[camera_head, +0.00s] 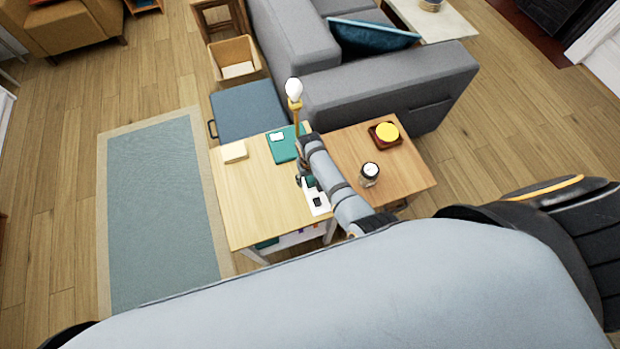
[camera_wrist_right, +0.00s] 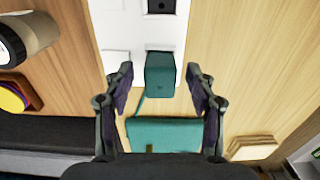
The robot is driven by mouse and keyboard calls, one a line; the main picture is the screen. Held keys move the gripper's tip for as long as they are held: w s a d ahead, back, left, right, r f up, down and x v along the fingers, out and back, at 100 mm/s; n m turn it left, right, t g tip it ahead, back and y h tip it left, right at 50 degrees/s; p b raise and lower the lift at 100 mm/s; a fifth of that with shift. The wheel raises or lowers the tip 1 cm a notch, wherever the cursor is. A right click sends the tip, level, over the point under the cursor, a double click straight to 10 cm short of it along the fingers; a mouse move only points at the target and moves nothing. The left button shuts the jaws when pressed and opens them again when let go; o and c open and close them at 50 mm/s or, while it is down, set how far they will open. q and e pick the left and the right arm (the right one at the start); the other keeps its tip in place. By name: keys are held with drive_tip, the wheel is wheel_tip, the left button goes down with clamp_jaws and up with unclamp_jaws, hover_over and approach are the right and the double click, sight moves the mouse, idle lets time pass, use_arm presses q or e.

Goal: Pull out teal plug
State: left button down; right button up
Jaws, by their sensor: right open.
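The teal plug (camera_wrist_right: 160,76) stands on the white power strip (camera_wrist_right: 116,56) in the right wrist view, with a teal cord trailing from its side. A bare dark socket (camera_wrist_right: 161,5) shows farther along the strip. My right gripper (camera_wrist_right: 159,78) is open, with one finger on each side of the plug and visible gaps between. In the head view the right gripper (camera_head: 304,181) is over the strip (camera_head: 318,205), and my arm partly hides this spot. My left gripper is not in view.
The strip lies on a light wooden table (camera_head: 245,205). A teal flat item (camera_head: 281,149), a cream block (camera_head: 234,152) and a bulb lamp (camera_head: 294,92) stand near it. A jar (camera_head: 369,175) and a yellow-topped item (camera_head: 387,131) are to the right.

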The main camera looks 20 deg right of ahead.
sight(310, 178)
clamp_jaws()
drive_tip(key=shift+r, duration=0.1)
idle(0.4)
drive_tip(key=shift+r+p, duration=2.3)
drive_tip(key=shift+p, duration=0.3)
